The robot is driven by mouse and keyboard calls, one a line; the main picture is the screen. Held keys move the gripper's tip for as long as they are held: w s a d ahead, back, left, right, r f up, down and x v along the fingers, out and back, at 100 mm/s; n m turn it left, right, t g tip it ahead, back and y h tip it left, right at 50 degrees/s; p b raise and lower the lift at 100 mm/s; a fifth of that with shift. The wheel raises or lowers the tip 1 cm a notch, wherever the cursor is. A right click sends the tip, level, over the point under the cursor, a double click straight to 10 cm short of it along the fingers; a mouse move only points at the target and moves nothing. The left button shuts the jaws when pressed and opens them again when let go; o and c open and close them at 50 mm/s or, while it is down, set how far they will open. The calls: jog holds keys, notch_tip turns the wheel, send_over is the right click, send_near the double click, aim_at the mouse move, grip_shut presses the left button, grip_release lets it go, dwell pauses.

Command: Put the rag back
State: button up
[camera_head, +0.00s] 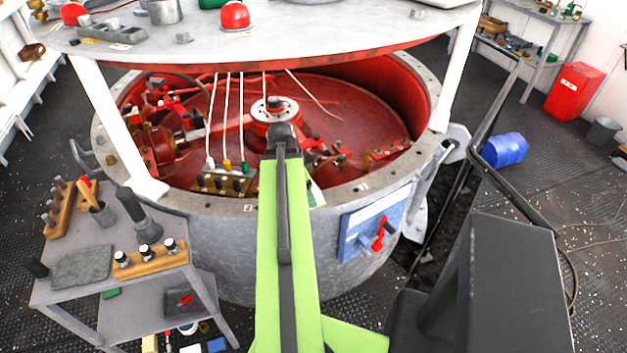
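A grey, flat, folded-looking piece (83,267) lies on the small metal side table (190,212) at the lower left; it may be the rag. A pale cloth-like piece (416,212) hangs at the right side of the big drum, and I cannot tell which of the two is the rag. My green arm reaches forward over the drum's near rim. My gripper (282,133) is at its far end, above the drum's red inside and apart from both pieces. Its fingers are too small and dark to tell whether they are open or hold anything.
The round grey drum (230,245) holds red machinery and upright wires. A white round top (330,32) on posts stands over it. A black rail (500,100), blue roll (505,150) and red bin (573,92) are at the right. The side table carries wooden blocks and tools.

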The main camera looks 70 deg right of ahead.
jog(key=p+v, duration=0.7)
jog(key=v, duration=0.2)
jog(key=shift+r+p, duration=0.2)
jog(key=shift+p, duration=0.1)
jog(key=shift+f, duration=0.1)
